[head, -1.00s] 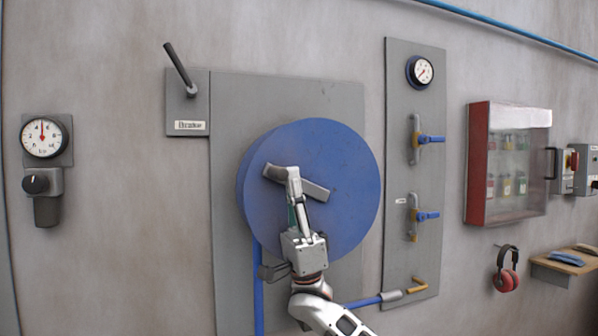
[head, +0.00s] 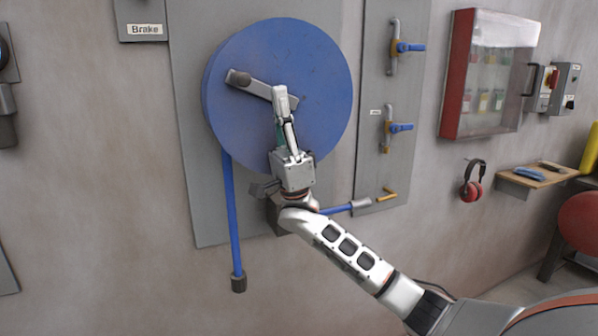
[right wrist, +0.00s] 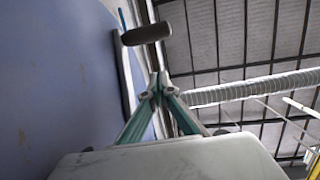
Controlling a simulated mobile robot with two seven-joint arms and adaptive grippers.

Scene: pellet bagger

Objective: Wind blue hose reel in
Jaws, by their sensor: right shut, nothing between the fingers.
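The blue hose reel (head: 325,75) is a large disc on a grey wall plate. Its grey crank arm (head: 258,88) slants from upper left down to the right, with a dark handle (head: 238,77) at its upper-left end. My right gripper (head: 280,92) is shut and empty, in front of the crank arm's middle, apart from the handle. In the right wrist view the closed fingertips (right wrist: 159,88) point toward the dark handle (right wrist: 146,34), with a gap between. The blue hose (head: 231,210) hangs down from the reel to a dark end (head: 238,283). My left gripper is not in view.
The Brake plate (head: 144,28) is at the upper left; its lever is out of the picture. A panel (head: 375,150) with blue-handled valves stands right of the reel. A red cabinet (head: 462,75), red earmuffs (head: 471,183) and a small shelf (head: 535,178) are further right.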

